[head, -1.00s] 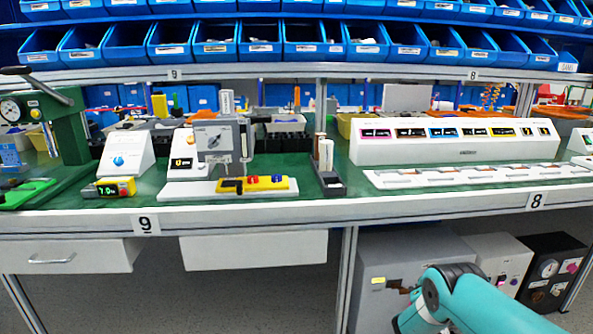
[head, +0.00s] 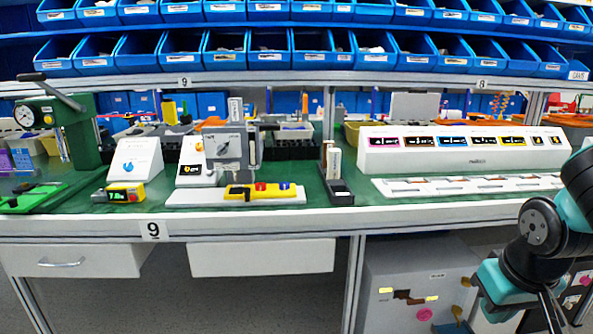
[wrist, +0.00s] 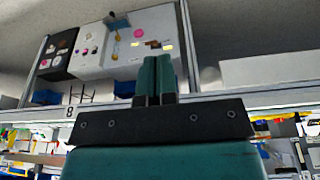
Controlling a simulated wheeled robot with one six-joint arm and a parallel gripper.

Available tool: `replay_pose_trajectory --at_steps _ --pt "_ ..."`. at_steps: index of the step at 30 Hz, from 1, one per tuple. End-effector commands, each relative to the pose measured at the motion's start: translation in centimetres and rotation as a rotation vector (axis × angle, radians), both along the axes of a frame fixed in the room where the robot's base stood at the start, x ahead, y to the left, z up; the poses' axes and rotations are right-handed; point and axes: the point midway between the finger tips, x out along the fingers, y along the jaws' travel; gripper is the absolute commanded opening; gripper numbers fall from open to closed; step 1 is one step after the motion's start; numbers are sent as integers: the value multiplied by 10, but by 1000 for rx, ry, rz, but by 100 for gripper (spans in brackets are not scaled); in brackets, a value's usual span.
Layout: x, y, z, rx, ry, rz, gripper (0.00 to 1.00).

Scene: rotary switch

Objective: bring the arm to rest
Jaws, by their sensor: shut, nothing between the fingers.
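My gripper (wrist: 157,75) shows in the wrist view as two teal fingers pressed together with nothing between them. In the head view my arm is folded at the lower right, in front of the bench edge; I cannot make out the fingertips there. My arm is well apart from both.
The workbench front edge (head: 420,213) runs across the view. A grey cabinet (head: 400,265) stands under it, close to my arm. A long white console (head: 465,160) sits on the bench at the right. Blue bins (head: 265,52) line the shelves above. The floor at left is clear.

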Motion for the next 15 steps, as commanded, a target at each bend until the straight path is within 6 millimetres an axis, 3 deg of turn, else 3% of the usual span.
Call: replay_pose_trajectory --at_steps 1,3,9,13,15 --pt "-27 10 5 45 34 -23 0" --pt "-33 50 21 116 44 113 0" --pt "-84 123 60 247 102 429 0" --pt "-128 153 84 298 142 646 0" --pt "-126 152 111 297 149 637 0"
